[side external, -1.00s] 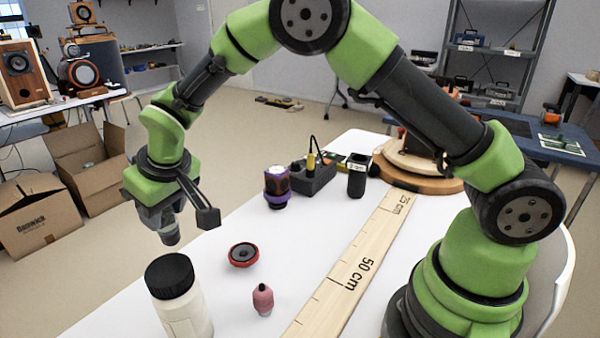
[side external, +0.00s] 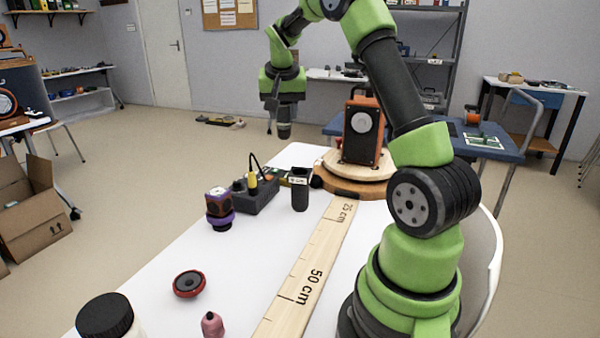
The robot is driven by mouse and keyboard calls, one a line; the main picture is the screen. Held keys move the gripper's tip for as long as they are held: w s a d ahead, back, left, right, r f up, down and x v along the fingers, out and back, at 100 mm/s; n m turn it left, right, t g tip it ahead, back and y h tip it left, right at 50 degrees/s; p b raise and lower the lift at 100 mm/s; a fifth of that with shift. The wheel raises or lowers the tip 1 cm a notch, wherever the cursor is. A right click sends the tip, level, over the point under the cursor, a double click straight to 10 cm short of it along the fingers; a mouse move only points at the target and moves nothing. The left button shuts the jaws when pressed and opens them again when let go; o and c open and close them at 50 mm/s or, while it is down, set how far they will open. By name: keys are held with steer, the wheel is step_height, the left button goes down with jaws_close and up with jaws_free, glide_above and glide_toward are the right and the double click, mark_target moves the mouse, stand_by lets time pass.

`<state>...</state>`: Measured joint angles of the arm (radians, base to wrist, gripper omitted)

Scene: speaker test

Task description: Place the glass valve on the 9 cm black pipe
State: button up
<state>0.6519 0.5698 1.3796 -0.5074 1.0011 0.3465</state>
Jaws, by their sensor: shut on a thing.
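My gripper (side external: 283,114) is high at the top centre, pointing down, shut on a small dark grey cylinder that I take to be the glass valve (side external: 284,131). Its lower end sticks out below the fingers; its glass cannot be made out at this size. The black pipe (side external: 300,194) stands upright on the white table, a small white label near its top, too small to read surely. The held valve is above the pipe in the picture and a little to its left, clearly apart from it. How far behind the pipe it is, I cannot tell.
Left of the pipe are a dark box with a yellow plug (side external: 256,192) and a purple-and-orange part (side external: 219,208). A speaker on a round wooden base (side external: 362,140) stands behind right. A wooden ruler (side external: 300,285), red-rimmed disc (side external: 189,284), pink bottle (side external: 212,325) and black-lidded jar (side external: 105,316) are nearer.

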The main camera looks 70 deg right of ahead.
steer(key=s+d+m, duration=0.1)
steer(key=s+d, duration=0.1)
steer(key=s, duration=0.1)
glide_above(300, 172)
step_height(300, 172, down, 5)
steer(key=shift+d+f, duration=0.1)
steer(key=shift+f, duration=1.95)
steer(key=shift+f, duration=0.2)
steer(key=o, duration=0.9)
steer(key=shift+o, duration=0.2)
steer(key=shift+r, duration=0.15)
